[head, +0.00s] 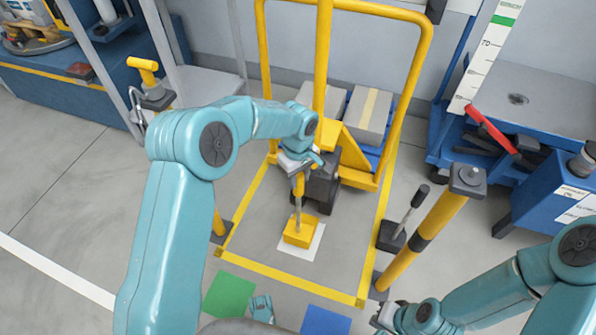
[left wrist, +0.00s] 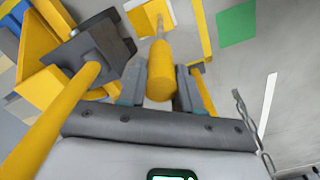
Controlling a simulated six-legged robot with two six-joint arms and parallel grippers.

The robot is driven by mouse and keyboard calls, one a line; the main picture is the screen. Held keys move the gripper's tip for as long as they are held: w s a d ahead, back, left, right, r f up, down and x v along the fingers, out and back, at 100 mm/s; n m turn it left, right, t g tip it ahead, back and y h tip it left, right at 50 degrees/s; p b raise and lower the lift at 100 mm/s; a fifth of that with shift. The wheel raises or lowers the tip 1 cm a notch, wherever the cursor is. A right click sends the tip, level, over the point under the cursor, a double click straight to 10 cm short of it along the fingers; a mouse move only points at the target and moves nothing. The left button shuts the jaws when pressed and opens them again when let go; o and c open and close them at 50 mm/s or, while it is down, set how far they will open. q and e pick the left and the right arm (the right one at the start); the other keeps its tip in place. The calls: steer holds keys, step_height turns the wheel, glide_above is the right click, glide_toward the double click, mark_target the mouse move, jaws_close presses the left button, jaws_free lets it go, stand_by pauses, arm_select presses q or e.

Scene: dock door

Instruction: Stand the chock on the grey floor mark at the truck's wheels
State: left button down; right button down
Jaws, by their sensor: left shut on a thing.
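The chock (head: 299,232) is a yellow block with an upright rod and a yellow grip. My left gripper (head: 300,175) is shut on this grip, which shows between its fingers in the left wrist view (left wrist: 160,82). The chock looks upright, over the pale grey floor mark (head: 314,246), whose edges show around it. I cannot tell whether its base touches the floor. The yellow truck (head: 322,95) stands just behind, with dark wheels (head: 324,188) near the chock. My right gripper (head: 388,317) is at the lower right, small and partly seen, its fingers unclear.
Yellow tape frames the truck's bay. A green square (head: 229,294) and a blue square (head: 326,321) lie in front. A yellow post (head: 425,235) and a pedal-like lever (head: 404,220) stand on the right. A blue cart (head: 545,100) is beyond. Open floor lies left.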

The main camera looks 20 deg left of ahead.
mark_target(298, 189)
arm_select(q)
steer(key=shift+f+b, duration=0.95)
steer(key=shift+f, duration=1.7)
steer(key=shift+f, duration=0.2)
steer(key=c, duration=0.8)
jaws_free()
